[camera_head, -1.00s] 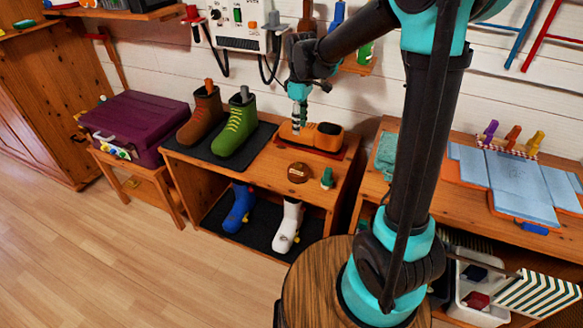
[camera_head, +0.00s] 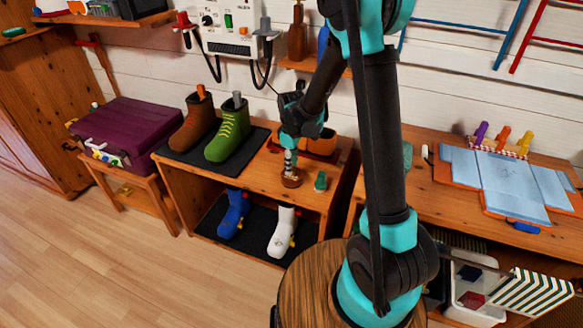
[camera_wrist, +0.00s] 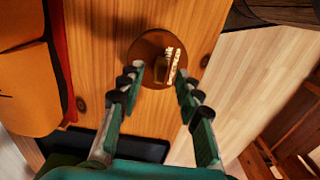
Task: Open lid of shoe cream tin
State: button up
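My gripper (camera_head: 290,164) points down at the tin. In the wrist view its two green fingers (camera_wrist: 160,78) are apart, one on each side of the gold piece, with a gap between them. I cannot tell whether a finger touches the lid.
A small green object (camera_head: 320,182) stands just right of the tin. Green (camera_head: 230,130) and brown boots stand on a dark mat to the left. The bench's front edge is close to the tin.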

jog(key=shift+f, duration=0.8)
grip_shut()
